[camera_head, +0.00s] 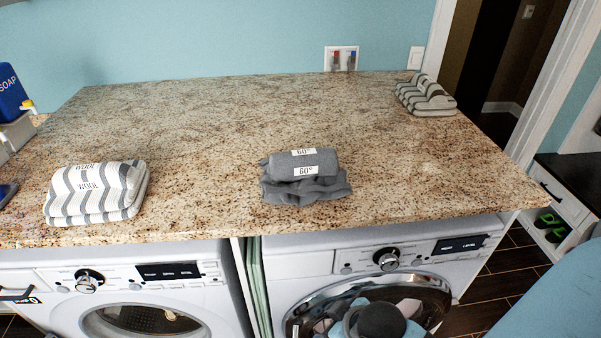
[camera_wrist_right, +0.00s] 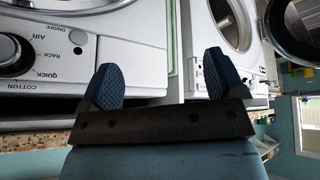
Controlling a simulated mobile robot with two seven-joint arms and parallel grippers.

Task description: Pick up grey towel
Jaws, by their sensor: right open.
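The grey towel (camera_head: 303,176) lies folded and rumpled near the front middle of the granite countertop, with two white "60°" labels on it. My right gripper (camera_wrist_right: 160,80) shows in the right wrist view with its two blue-padded fingers apart and nothing between them. It is in front of the white washing machines, and the grey towel is not in that view. My left gripper is not in either view.
A striped towel marked "WOOL" (camera_head: 95,192) lies at the counter's left front, another striped towel (camera_head: 425,96) at the back right. A blue soap container (camera_head: 10,92) stands at the left edge. White washing machines (camera_head: 150,275) stand below. The counter around the grey towel is clear.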

